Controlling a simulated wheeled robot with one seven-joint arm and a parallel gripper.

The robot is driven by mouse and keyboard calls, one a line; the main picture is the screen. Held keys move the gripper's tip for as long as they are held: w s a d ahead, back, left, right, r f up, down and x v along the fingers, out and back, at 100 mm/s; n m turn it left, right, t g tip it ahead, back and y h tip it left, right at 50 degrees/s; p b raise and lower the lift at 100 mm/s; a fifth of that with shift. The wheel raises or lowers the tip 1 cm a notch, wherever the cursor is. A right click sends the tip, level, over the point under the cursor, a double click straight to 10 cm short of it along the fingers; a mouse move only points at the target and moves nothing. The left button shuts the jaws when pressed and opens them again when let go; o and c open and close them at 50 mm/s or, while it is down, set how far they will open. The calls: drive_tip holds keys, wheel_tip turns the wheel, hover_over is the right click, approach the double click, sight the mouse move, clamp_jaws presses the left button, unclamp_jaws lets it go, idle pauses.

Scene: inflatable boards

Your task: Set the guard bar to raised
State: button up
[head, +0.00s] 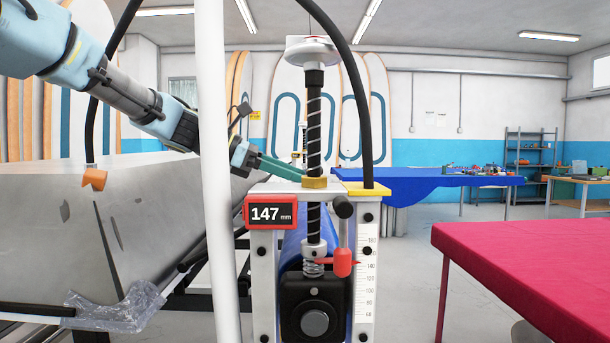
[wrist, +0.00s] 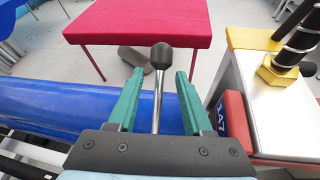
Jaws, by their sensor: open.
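A lever with a black ball knob (head: 343,207) stands at the front right of the white press frame (head: 262,280). In the wrist view, a black knob on a metal rod (wrist: 161,55) stands between my gripper's fingers, with a visible gap on each side. Nothing in the pictures is labelled as the guard bar, so I cannot tell for sure whether this lever belongs to it. My gripper (head: 302,172) has green fingers, is open and empty, and reaches toward the frame top from the left. A red grip (head: 343,262) hangs below the knob in the head view.
A red display (head: 270,214) reads 147 mm. The threaded screw (head: 314,120) rises above the frame, with a black cable beside it. A white post (head: 212,170) stands near my arm. A blue roll (wrist: 80,105) and a red table (wrist: 140,25) lie beyond my gripper.

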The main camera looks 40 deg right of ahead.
drive_tip(key=shift+x, duration=1.4)
drive_tip(key=shift+c, duration=0.2)
